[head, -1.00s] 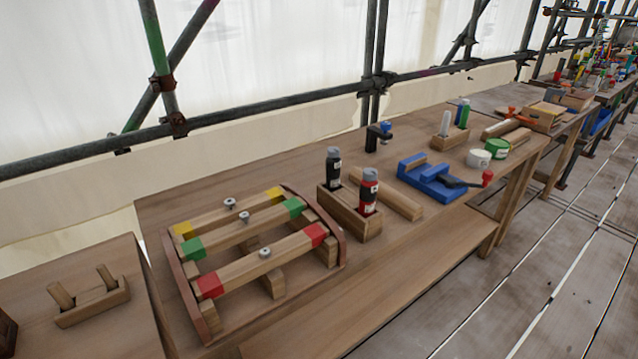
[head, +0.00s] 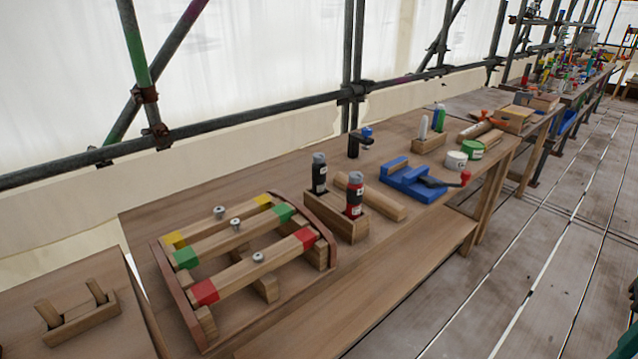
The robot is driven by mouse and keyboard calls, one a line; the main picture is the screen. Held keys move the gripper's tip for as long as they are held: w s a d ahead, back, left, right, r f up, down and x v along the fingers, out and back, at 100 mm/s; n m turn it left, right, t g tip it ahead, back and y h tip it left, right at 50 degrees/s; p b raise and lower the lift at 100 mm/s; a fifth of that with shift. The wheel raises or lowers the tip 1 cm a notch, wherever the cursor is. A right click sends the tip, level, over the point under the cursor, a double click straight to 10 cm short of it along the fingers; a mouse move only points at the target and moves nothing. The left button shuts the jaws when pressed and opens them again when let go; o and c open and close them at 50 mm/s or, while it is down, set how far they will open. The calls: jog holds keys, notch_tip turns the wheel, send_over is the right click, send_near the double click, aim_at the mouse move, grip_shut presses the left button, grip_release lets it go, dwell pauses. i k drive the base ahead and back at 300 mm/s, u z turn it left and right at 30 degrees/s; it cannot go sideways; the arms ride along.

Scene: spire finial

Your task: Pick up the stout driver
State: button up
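A wooden block holder (head: 347,224) on the long workbench carries two upright, thick, grey-topped tools. One is black (head: 319,178) at the back left, and the other is red and black (head: 354,196) at the front right. Their lower ends are hidden in the holder. They may be drivers, but I cannot tell which is the stout one. My gripper is not in view.
Left of the holder is a wooden rack (head: 313,268) with colour-banded bars. A blue vise (head: 408,183) and white tub (head: 456,160) stand to its right. A small tray (head: 83,328) sits on the left table. Scaffold poles run behind. The plank floor (head: 530,260) looks mostly clear.

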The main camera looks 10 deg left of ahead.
aim_at(318, 171)
jog(key=i, duration=0.95)
